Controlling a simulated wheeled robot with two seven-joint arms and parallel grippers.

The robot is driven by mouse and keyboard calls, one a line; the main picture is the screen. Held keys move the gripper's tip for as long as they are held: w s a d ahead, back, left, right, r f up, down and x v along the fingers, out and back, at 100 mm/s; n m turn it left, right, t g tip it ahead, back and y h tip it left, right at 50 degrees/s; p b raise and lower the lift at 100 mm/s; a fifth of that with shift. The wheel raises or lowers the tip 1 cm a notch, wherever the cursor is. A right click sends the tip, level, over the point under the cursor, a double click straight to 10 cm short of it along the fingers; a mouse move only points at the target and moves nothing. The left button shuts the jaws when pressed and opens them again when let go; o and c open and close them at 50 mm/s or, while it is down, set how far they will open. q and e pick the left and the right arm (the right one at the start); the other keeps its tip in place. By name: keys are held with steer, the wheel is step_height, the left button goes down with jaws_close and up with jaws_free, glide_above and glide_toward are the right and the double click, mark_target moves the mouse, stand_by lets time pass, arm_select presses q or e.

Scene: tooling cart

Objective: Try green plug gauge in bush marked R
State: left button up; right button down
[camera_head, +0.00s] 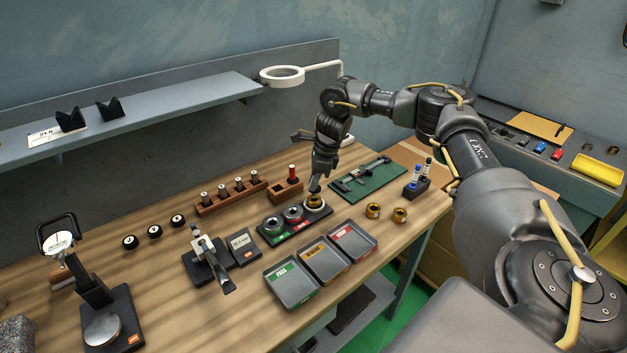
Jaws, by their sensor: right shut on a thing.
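My right gripper (315,190) points down over the third seat of a black base (268,240), at its right end. A brass bush (315,203) shows in that seat, directly below the fingertips. The gripper is shut on a slim thing, taken to be the green plug gauge, which the fingers hide. I cannot tell how deep it sits in the bush. Two more brass bushes (373,210) (399,215) stand on the bench to the right. Marks on the bushes are too small to read. My left gripper is not in view.
A red-handled plug gauge (292,171) stands in a small wooden block (287,194), close left of the gripper. Behind is a rack (230,199) of several plugs. Green-, amber- and red-labelled trays (290,298) lie in front. A caliper (362,174) lies on a green mat.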

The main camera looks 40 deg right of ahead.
steer(key=shift+a+r+p, duration=0.1)
steer(key=shift+p, duration=0.2)
steer(key=shift+w+f+p, duration=0.1)
steer(key=shift+f+p, duration=0.15)
steer(key=shift+p, duration=0.05)
stand_by(1.2)
steer(key=shift+f+b, duration=0.65)
steer(key=shift+f, duration=0.6)
stand_by(2.6)
steer(key=shift+r+p, duration=0.75)
steer(key=shift+r, duration=0.05)
stand_by(1.5)
